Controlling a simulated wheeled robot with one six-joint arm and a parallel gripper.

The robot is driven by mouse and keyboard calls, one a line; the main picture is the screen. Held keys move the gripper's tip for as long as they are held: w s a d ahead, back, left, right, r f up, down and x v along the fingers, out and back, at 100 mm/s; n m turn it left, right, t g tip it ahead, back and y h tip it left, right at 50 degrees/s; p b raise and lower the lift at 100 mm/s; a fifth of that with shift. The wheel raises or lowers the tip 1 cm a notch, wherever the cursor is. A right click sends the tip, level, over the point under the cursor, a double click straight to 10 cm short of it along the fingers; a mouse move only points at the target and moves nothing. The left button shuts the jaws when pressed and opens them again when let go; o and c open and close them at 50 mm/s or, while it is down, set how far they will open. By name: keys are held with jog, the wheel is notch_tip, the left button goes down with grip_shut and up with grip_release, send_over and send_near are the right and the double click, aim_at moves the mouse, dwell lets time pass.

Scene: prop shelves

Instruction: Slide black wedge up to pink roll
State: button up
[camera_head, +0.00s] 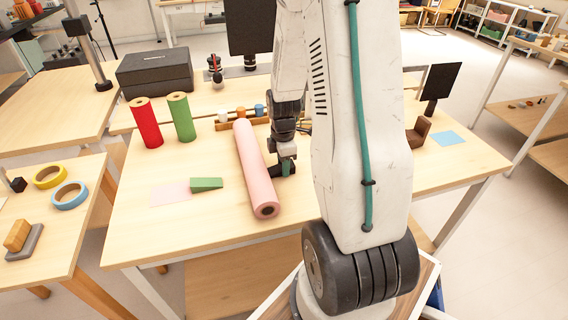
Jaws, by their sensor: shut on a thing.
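The pink roll (254,170) lies on the wooden table, running from the middle back toward the front edge, with its dark core end facing me. My gripper (287,167) points down at the table just right of the roll. It is shut on the black wedge (275,171), a small dark shape low at the fingertips, on or very near the tabletop. The wedge is close beside the roll's right side. I cannot tell whether they touch. Much of the wedge is hidden by my gripper.
A green wedge (206,184) and pink sheet (170,194) lie left of the roll. Red (146,122) and green rolls (181,117) stand behind them. A wooden rack (241,121) sits at the roll's far end. A brown block (418,132) and blue sheet (447,138) lie right.

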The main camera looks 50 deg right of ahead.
aim_at(280, 168)
jog(key=shift+w+a, duration=0.3)
jog(key=shift+a, duration=0.2)
dwell(0.7)
jog(key=o, duration=1)
jog(key=shift+c, duration=0.2)
notch_tip(280, 168, up, 8)
jog(key=shift+f, duration=0.1)
